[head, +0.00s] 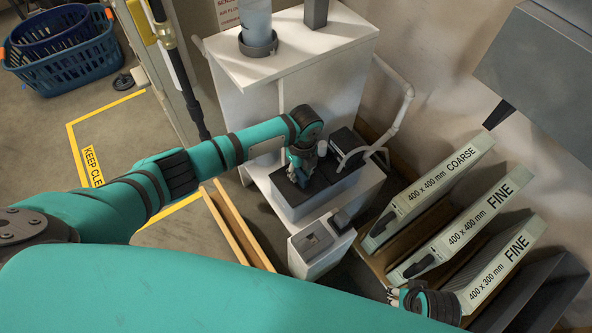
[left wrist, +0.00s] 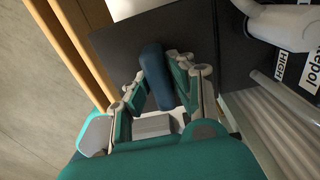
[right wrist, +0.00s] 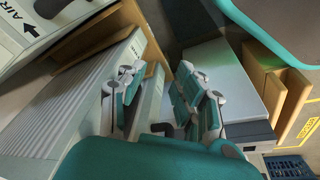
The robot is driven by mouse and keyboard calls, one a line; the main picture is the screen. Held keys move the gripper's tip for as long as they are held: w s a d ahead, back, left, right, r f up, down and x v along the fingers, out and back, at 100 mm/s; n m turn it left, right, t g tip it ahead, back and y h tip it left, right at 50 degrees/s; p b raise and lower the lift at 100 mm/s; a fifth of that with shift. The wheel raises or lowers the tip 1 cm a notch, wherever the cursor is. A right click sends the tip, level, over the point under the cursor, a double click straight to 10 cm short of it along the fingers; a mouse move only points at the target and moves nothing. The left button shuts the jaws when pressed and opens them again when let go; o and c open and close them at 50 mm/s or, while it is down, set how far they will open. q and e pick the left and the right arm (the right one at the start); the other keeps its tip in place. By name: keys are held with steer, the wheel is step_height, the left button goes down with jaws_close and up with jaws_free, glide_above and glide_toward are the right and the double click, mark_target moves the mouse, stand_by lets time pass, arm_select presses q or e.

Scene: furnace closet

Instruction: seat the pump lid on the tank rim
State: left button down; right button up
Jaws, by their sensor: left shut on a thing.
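The pump lid (head: 318,186) is a dark flat plate with a blue-grey upright handle (left wrist: 155,72). It lies over the top of the grey tank (head: 297,210) in the head view; the left wrist view shows the plate (left wrist: 112,42) large. My left gripper (head: 300,176) points down and is shut on the handle, which stands between its fingers (left wrist: 160,85). The gripper hides part of the lid. I cannot tell whether the lid's edge meets the tank rim all round. My right gripper (right wrist: 155,88) is open and empty, low beside the filter rack.
A black box (head: 346,142) with a pale hose stands just behind the lid. The white cabinet (head: 300,80) rises behind. A small grey box (head: 320,245) stands in front of the tank. Several labelled filters (head: 440,190) stand at the right. Wooden rails (head: 238,228) lie left of the tank.

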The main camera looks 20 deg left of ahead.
arm_select(q)
steer(key=shift+f, duration=0.25)
arm_select(e)
steer(key=shift+s+r, duration=0.1)
steer(key=shift+r, duration=0.35)
steer(key=shift+r, duration=0.1)
arm_select(q)
steer(key=shift+f+b, duration=0.3)
steer(key=c, duration=1.1)
jaws_free()
arm_select(e)
steer(key=shift+w+r, duration=0.2)
steer(key=shift+r, duration=0.45)
arm_select(q)
steer(key=shift+r, duration=0.15)
